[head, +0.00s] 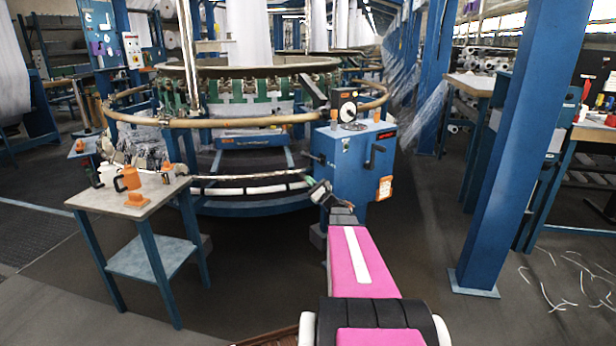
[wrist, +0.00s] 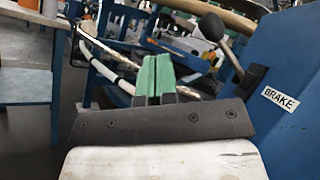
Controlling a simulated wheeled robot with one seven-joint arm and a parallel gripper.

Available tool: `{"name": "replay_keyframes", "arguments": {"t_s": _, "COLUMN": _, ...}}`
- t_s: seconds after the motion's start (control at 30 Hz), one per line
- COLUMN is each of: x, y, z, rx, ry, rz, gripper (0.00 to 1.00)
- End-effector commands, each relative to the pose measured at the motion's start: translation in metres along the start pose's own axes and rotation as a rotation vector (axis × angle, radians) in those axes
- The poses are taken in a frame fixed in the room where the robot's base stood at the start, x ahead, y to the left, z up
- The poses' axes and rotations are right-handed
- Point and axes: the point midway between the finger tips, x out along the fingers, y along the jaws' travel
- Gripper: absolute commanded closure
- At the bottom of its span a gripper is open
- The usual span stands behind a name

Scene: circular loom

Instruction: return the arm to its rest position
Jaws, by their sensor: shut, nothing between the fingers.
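My arm, pink with a white stripe, stretches forward from the bottom of the head view toward the loom. My gripper (head: 318,191) is at its far end, just left of the blue control cabinet (head: 345,185) and low beside it. In the wrist view, the two green fingertips (wrist: 157,76) are together with nothing between them. A lever with a dark knob (wrist: 212,27) is beyond and to the right of the fingers, apart from them. A "BRAKE" label (wrist: 280,98) is on the blue cabinet side at right.
The circular loom (head: 240,120) with its wooden ring stands behind the cabinet. A small table (head: 135,205) with an orange bottle (head: 130,178) is at left. A blue column (head: 515,150) stands at right. Floor between table and arm is clear; white scraps (head: 565,280) lie at far right.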

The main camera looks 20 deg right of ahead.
Motion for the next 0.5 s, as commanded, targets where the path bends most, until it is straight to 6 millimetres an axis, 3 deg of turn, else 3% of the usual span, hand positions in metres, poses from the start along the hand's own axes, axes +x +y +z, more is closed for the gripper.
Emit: {"name": "replay_keyframes", "arguments": {"t_s": 0.5, "x": 0.0002, "y": 0.0041, "z": 0.0011, "rx": -0.005, "ry": 0.002, "rz": 0.012, "gripper": 1.00}}
